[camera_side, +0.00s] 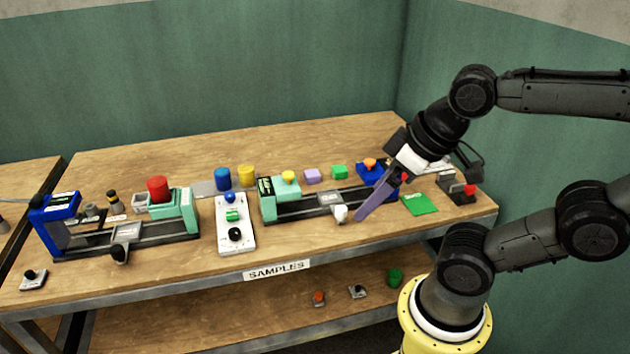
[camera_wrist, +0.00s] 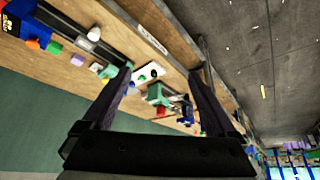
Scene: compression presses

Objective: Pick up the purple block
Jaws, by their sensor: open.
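The purple block (camera_side: 312,175) sits on the wooden table, behind the middle press, between a yellow-topped mint press head and a green block. It also shows in the wrist view (camera_wrist: 77,59), to the left of my fingers. My gripper (camera_side: 362,214) is over the right part of the table, right of the purple block and nearer the front. In the wrist view its two fingers (camera_wrist: 161,72) are spread wide with nothing between them. The side view shows mainly one long finger, slanting down to the left.
A green block (camera_side: 339,172) stands just right of the purple block. The middle press (camera_side: 318,205) lies in front of it. A blue press head (camera_side: 374,172) with an orange knob is to the right. Yellow (camera_side: 246,175) and blue (camera_side: 222,179) cylinders stand left.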

